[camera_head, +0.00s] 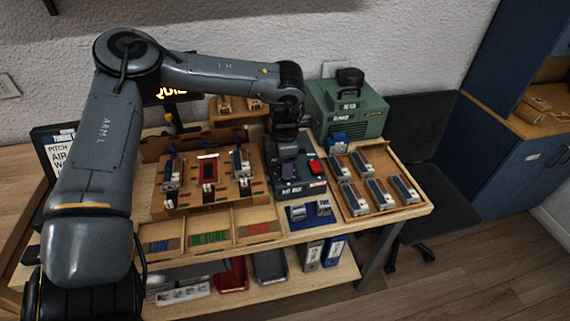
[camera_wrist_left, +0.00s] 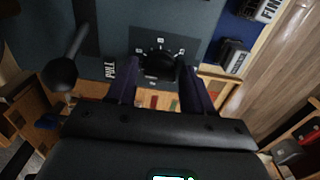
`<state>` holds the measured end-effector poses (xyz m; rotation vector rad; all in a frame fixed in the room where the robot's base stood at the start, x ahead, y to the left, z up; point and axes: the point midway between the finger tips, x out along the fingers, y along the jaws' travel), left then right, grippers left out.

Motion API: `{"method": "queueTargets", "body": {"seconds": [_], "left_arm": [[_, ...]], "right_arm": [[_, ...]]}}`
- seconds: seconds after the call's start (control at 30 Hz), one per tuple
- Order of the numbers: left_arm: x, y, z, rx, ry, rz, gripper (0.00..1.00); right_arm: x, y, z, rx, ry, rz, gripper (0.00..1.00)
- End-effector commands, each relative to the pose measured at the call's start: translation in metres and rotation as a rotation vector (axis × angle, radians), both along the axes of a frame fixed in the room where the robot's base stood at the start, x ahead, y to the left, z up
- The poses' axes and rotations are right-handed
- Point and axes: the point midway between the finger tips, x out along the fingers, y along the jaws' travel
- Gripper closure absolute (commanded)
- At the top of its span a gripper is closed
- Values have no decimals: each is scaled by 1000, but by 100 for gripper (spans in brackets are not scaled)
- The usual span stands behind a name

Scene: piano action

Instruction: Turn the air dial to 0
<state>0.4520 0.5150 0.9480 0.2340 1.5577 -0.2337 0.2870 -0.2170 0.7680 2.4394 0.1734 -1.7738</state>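The air dial is a round black knob (camera_wrist_left: 158,63) with small white marks around it, on a dark panel in the left wrist view. The marks and its pointing are too small to read. My left gripper (camera_wrist_left: 158,75) is open, with its purple fingers on either side of the knob; I cannot tell whether they touch it. In the head view, my left gripper (camera_head: 289,171) reaches down over the dark control box (camera_head: 312,186) and hides the dial. My right gripper is in neither view.
A lever with a black ball (camera_wrist_left: 62,75) stands beside the dial. A red switch (camera_head: 315,167) is on the same box. A wooden tray of parts (camera_head: 411,204) is to the right, a green machine (camera_head: 372,122) behind, and a wooden rack (camera_head: 160,214) to the left.

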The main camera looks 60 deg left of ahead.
Motion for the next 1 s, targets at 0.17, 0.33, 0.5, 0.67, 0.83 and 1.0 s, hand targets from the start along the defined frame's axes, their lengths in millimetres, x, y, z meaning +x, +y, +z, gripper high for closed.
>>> {"method": "queueTargets", "body": {"seconds": [0.17,0.33,0.5,0.67,0.83,1.0], "left_arm": [[0,0,0,0,0,0,77],[0,0,0,0,0,1,92],[0,0,0,0,0,17,92],[0,0,0,0,1,72,92],[0,0,1,0,1,178,92],[0,0,1,0,1,328,92]], "right_arm": [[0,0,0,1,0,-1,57],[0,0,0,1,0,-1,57],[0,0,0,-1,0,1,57],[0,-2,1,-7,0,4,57],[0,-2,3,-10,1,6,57],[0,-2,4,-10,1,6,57]]}}
